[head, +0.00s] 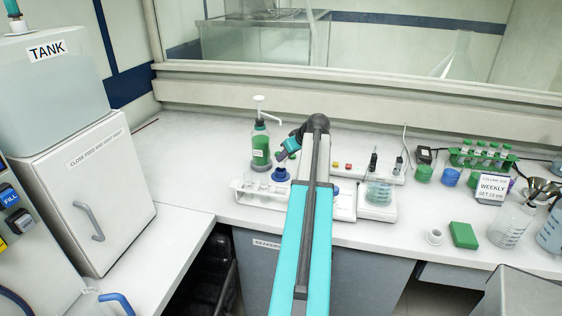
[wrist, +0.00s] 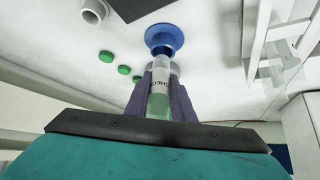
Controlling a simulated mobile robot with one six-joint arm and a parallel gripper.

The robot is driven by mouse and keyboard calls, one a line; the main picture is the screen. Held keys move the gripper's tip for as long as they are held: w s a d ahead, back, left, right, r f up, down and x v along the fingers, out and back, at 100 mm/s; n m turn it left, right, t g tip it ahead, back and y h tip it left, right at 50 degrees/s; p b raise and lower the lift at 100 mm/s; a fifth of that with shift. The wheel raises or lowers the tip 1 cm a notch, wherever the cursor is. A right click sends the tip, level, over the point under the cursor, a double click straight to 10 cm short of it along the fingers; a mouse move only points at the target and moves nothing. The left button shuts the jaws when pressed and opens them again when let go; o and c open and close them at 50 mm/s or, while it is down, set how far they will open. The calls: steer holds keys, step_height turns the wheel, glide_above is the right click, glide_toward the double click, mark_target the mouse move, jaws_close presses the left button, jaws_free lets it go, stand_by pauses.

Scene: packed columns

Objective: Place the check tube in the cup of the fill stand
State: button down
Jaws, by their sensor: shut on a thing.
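In the wrist view my gripper (wrist: 161,75) is shut on the check tube (wrist: 159,103), a clear tube with dark lettering and pale green contents. The tube's far end points at a blue cup with a round blue flange (wrist: 164,36). The end lies close to the cup in the picture; I cannot tell whether it touches or enters it. In the head view my gripper (head: 284,155) is just above the blue cup (head: 280,174), which stands by the clear vessels. The tube is not clearly visible there, and my arm hides part of the area.
A pump bottle with green liquid (head: 261,146) stands close behind my gripper. Clear vessels (head: 262,192) stand in a white rack beside the blue cup. A beaker (head: 379,190) stands on a white device to the right. The counter at left is clear.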

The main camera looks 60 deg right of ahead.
steer(key=shift+w+d+f+p, duration=0.1)
steer(key=shift+w+f+p, duration=0.25)
steer(key=shift+f, duration=0.3)
steer(key=shift+w+d+r+g+p, duration=0.2)
steer(key=shift+w+g+p, duration=0.15)
steer(key=shift+g+p, duration=0.2)
steer(key=shift+w+d+g+y+p, duration=0.15)
steer(key=shift+w+g+y+p, duration=0.4)
steer(key=shift+g+p, duration=0.55)
steer(key=shift+f+p, duration=0.35)
steer(key=shift+f, duration=1.15)
steer(key=shift+f, duration=0.2)
steer(key=c, duration=1.5)
jaws_free()
steer(key=shift+r, duration=0.25)
